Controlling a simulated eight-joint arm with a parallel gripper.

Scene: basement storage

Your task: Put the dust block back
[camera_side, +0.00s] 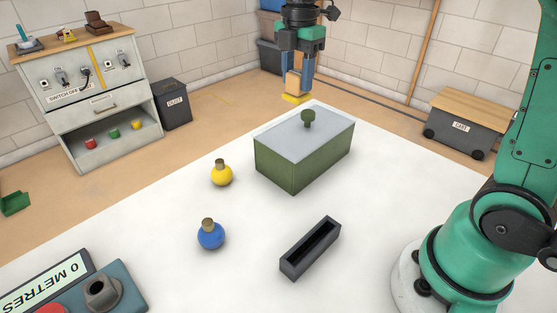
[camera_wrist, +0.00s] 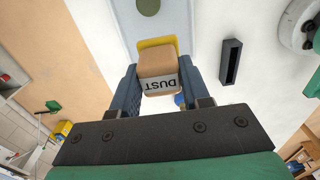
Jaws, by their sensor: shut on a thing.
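The dust block (camera_side: 293,84) is a tan block with a yellow base. It also shows in the wrist view (camera_wrist: 158,65), where its label reads DUST upside down. My gripper (camera_side: 300,72) is shut on it, one blue-grey finger on each side, and holds it in the air. In the side view it appears above the far edge of a green box (camera_side: 290,170) with a grey lid (camera_side: 285,130) and a green knob. A narrow, dark, open-topped holder (camera_side: 310,247) stands on the white table, apart from the block. It looks empty.
A yellow flask (camera_side: 221,174) and a blue flask (camera_side: 211,235) stand left of the box. A panel reading 0 METRES (camera_side: 45,284) is at the front left. A cabinet (camera_side: 90,90), a dark bin (camera_side: 174,105) and a lidded crate (camera_side: 462,125) stand beyond the white table.

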